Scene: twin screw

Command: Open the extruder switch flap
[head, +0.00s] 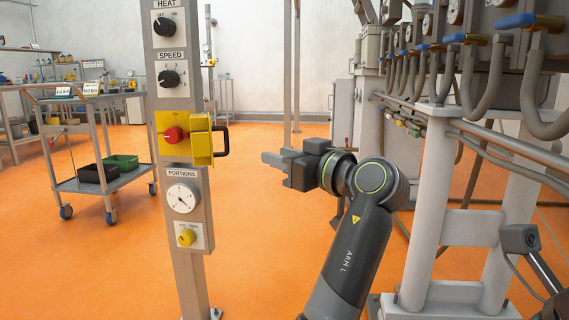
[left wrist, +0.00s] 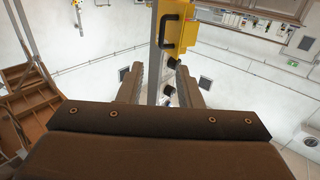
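The extruder switch box (head: 173,147) is yellow with a red knob (head: 175,135) and sits on a grey post. Its yellow flap (head: 203,149) stands out from the box at its right side, and the red knob is uncovered. A black handle (head: 224,140) is on the flap's right side. My left gripper (head: 270,158) is to the right of the handle, apart from it, and points left. In the left wrist view its fingers (left wrist: 160,70) are spread with nothing between them. The flap (left wrist: 184,30) and handle (left wrist: 166,32) are beyond the fingertips. My right gripper is not seen.
The post (head: 193,240) also carries heat, speed and portions dials. A grey machine frame (head: 430,210) with pipes and blue-handled valves stands close on the right. A trolley (head: 100,150) with trays is at the left. The orange floor between post and machine is clear.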

